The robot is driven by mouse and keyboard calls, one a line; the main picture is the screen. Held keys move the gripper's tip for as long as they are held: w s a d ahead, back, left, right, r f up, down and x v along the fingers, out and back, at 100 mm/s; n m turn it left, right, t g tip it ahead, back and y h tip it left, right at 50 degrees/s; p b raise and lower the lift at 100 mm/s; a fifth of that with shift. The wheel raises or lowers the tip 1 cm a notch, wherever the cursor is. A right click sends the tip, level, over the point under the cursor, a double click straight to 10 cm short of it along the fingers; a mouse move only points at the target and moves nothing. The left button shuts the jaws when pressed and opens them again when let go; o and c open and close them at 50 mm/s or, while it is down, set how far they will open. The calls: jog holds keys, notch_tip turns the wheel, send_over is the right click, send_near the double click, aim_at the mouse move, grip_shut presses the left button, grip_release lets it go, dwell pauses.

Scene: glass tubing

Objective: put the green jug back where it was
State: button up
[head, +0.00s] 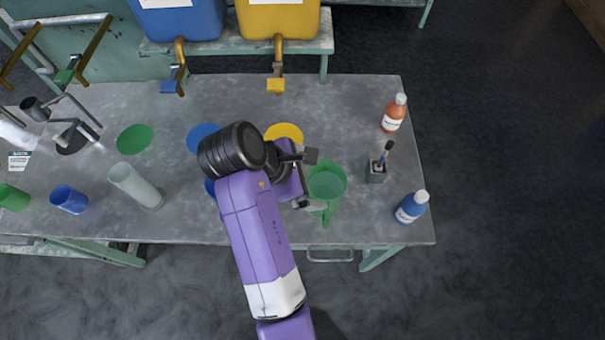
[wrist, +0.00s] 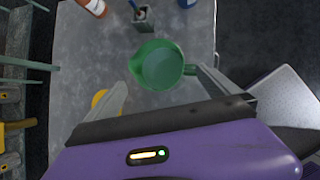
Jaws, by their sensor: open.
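The green jug (head: 327,186) stands upright on the table's right part, its handle toward the front edge. In the wrist view the jug (wrist: 162,68) is seen from above, and looks empty. My gripper (head: 312,180) is open, with its fingers spread on either side of the jug's near side. I cannot tell whether either finger touches it. A flat green disc (head: 135,139) lies on the left part of the table with nothing on it.
A blue disc (head: 203,136) and yellow disc (head: 285,132) lie near my arm. An orange bottle (head: 394,114), a brush holder (head: 377,171) and a blue bottle (head: 411,208) stand right of the jug. A clear cylinder (head: 136,186) and blue cup (head: 69,199) stand left.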

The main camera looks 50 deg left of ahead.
jog(key=shift+v, duration=2.1)
jog(key=w+a+r+m+t+y, duration=0.2)
jog(key=w+a+r+m+y, duration=0.1)
jog(key=a+m+y, duration=0.4)
jog(key=s+d+f+m+t+y+b, duration=0.1)
jog(key=d+m+t+y+b, duration=0.15)
jog(key=d+m, duration=0.8)
jog(key=s+d+f+m+t+y+b, duration=0.1)
jog(key=d+m+t, duration=0.3)
jog(key=d, duration=1.4)
jog(key=s+d+m+h+b, duration=0.1)
jog(key=s+d+m+h, duration=0.3)
jog(key=s+d, duration=0.4)
jog(key=s+d+f+m+h+b, duration=0.1)
jog(key=s+d+m+h, duration=0.4)
jog(key=s+d, duration=0.4)
jog(key=d, duration=0.5)
jog(key=shift+d+b, duration=0.35)
jog(key=shift+d, duration=0.05)
